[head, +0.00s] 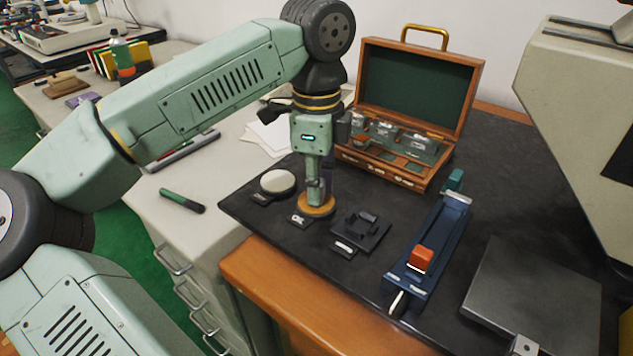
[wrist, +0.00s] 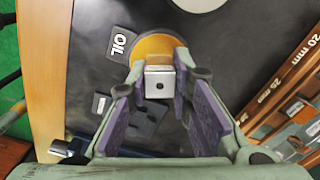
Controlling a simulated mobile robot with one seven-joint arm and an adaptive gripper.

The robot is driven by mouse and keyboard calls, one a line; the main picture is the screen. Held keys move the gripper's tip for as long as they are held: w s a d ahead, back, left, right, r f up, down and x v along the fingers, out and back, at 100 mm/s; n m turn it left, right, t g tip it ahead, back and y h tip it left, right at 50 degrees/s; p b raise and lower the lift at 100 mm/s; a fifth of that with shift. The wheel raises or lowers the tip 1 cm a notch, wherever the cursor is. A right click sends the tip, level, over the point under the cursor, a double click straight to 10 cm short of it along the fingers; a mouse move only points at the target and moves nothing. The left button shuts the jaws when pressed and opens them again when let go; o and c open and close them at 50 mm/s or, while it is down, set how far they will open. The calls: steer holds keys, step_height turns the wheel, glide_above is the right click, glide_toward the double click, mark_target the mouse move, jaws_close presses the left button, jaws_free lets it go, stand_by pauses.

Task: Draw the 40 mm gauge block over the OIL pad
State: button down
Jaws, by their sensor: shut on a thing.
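My gripper (head: 316,192) points down at the round amber pad (head: 326,209), which has an OIL label (head: 300,220) in front of it. In the wrist view, my gripper (wrist: 161,78) is shut on a small steel gauge block (wrist: 159,88) with a dark hole in its end face. The block is over the amber pad (wrist: 150,45), with the OIL label (wrist: 120,44) at upper left. Whether the block touches the pad I cannot tell. In the head view the fingers mostly hide the block. No size marking shows on it.
The open wooden case (head: 388,172) with other blocks stands behind. A pale round pad (head: 278,181) lies left, a black fixture (head: 361,229) right. Beyond are a blue holder (head: 433,245) with an orange piece (head: 420,258) and a grey plate (head: 535,300).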

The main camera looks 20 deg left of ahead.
steer(key=shift+w+d, duration=0.1)
steer(key=shift+w, duration=0.1)
steer(key=shift+w+d, duration=0.1)
steer(key=shift+w, duration=0.2)
steer(key=shift+s+f+b, duration=0.1)
steer(key=shift+s+b, duration=0.1)
steer(key=shift+b, duration=0.1)
stand_by(0.7)
steer(key=shift+s+a, duration=0.2)
steer(key=shift+s, duration=0.25)
steer(key=shift+s+a, duration=0.2)
steer(key=shift+s, duration=0.25)
steer(key=shift+b, duration=0.3)
steer(key=shift+w, duration=0.2)
steer(key=shift+w+d, duration=0.25)
steer(key=shift+w, duration=0.2)
steer(key=shift+w+d, duration=0.2)
steer(key=shift+w, duration=0.25)
steer(key=shift+s+a, duration=0.1)
steer(key=shift+s, duration=0.05)
